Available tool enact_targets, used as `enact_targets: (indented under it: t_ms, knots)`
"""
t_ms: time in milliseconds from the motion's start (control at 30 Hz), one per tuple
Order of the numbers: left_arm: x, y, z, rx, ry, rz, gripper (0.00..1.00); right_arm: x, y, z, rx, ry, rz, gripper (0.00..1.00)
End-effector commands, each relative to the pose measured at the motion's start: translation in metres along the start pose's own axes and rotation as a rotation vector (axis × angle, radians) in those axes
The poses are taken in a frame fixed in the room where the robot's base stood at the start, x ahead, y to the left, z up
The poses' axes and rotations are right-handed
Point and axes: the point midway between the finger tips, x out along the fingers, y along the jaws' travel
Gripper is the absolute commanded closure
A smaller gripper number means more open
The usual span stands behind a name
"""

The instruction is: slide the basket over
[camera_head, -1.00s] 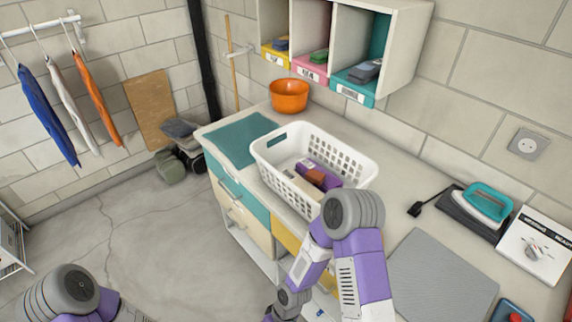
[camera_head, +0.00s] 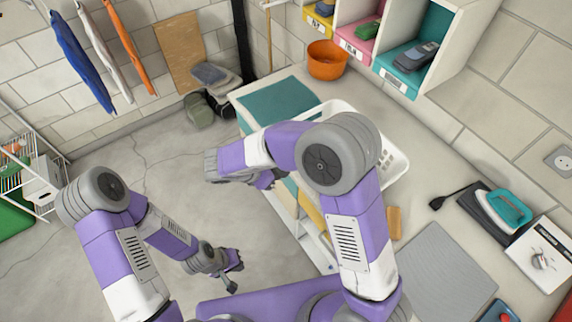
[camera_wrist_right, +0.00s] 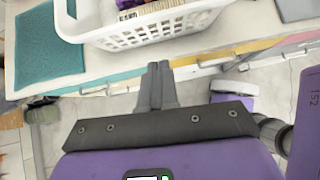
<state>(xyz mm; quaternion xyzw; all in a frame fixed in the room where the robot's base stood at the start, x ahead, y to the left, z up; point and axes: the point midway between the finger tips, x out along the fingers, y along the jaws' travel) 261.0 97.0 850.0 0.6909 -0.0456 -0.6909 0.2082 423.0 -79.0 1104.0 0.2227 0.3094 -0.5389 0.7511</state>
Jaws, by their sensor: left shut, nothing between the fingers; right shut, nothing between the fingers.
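The white plastic basket (camera_head: 396,166) stands on the counter in the head view, mostly hidden behind my right arm. The right wrist view shows its slotted side (camera_wrist_right: 155,32) and some items inside, at the counter edge. My right gripper (camera_wrist_right: 159,70) is shut and empty in the wrist view, its fingertips pointing at the basket's side and appearing just short of it. Whether they touch cannot be told. In the head view the right hand is partly hidden by its own arm. My left gripper (camera_head: 232,285) is shut and empty, low over the floor and away from the counter.
A teal mat (camera_head: 272,103) lies on the counter beside the basket. A grey mat (camera_head: 445,268), a teal iron (camera_head: 503,208) and a white box (camera_head: 540,254) are on the right.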

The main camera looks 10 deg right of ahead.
Motion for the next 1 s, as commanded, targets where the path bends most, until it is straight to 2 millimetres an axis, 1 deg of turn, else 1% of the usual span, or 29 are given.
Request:
enact_targets:
  t_ms: [33,200,367,400,500,633,800,1000]
  knots:
    - [0.000,0.000,0.000,0.000,0.000,0.000,1.00,0.011,-0.001,0.000,0.000,-0.001,-0.005,1.00]
    - [0.000,0.000,0.000,0.000,0.000,0.000,1.00,0.049,-0.002,-0.001,0.000,0.001,-0.008,1.00]
    - [0.000,0.000,0.000,0.000,0.000,0.000,1.00,0.082,-0.002,-0.001,0.001,0.002,-0.008,1.00]
    - [-0.002,0.001,0.000,0.000,0.000,0.000,1.00,0.086,-0.001,0.005,0.004,0.002,-0.006,1.00]
    - [-0.005,0.002,0.000,0.000,0.000,0.000,1.00,0.095,-0.002,0.017,0.003,0.002,-0.005,1.00]
    - [-0.007,0.003,0.000,0.000,0.000,0.000,1.00,0.104,-0.001,0.025,0.002,0.003,-0.004,1.00]
    - [-0.007,0.003,0.000,0.000,0.000,0.000,1.00,0.108,-0.001,0.028,0.001,0.002,-0.003,1.00]
    - [-0.007,0.003,0.000,0.000,0.000,0.000,1.00,0.108,-0.001,0.028,0.001,0.002,-0.003,1.00]
